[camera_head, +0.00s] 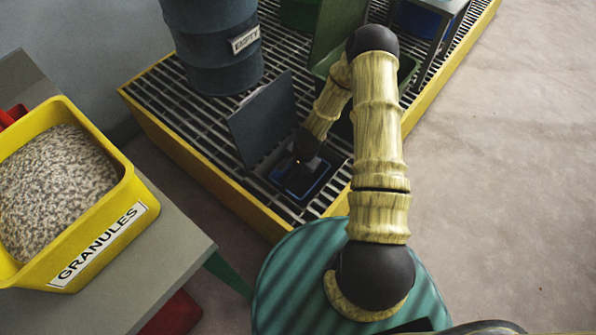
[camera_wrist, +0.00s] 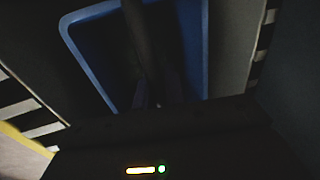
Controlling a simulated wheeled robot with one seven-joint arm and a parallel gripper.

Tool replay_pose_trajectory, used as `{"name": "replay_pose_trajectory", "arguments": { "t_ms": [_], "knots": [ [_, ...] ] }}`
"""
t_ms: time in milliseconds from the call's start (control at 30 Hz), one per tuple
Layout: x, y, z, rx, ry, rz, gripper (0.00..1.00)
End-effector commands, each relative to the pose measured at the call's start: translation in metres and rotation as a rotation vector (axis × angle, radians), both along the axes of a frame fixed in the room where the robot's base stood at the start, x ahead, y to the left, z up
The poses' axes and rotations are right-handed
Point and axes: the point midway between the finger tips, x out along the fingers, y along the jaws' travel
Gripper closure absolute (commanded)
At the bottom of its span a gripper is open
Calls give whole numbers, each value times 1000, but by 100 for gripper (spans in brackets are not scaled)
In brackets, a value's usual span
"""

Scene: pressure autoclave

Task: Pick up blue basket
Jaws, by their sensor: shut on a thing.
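The blue basket (camera_head: 317,186) sits low among dark panels on the slatted platform, near its front corner. In the wrist view the blue basket (camera_wrist: 85,55) fills the upper middle, with a bright blue rim and a dark interior. My gripper (camera_head: 303,160) reaches down at the basket, and its fingers are mostly hidden in shadow in the head view. In the wrist view my gripper (camera_wrist: 160,98) is shut on a dark upright part in the middle of the basket, seemingly its handle. Whether the basket is lifted cannot be told.
A dark upright panel (camera_head: 262,118) stands left of the basket. A blue-grey drum (camera_head: 212,55) labelled EMPTY stands behind. A green container (camera_head: 335,35) and a small table (camera_head: 440,30) are farther back. A yellow granules bin (camera_head: 110,225) is at left. Open floor lies right.

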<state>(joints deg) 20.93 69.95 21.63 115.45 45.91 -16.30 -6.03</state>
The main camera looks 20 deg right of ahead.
Motion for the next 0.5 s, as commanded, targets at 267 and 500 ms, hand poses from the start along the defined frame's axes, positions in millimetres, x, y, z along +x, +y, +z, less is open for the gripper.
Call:
{"name": "replay_pose_trajectory", "arguments": {
  "t_ms": [267, 500],
  "knots": [
    [0, -1, 51, 0, -1, -1, 100],
    [0, 0, 55, 1, 0, -3, 100]
  ]
}}
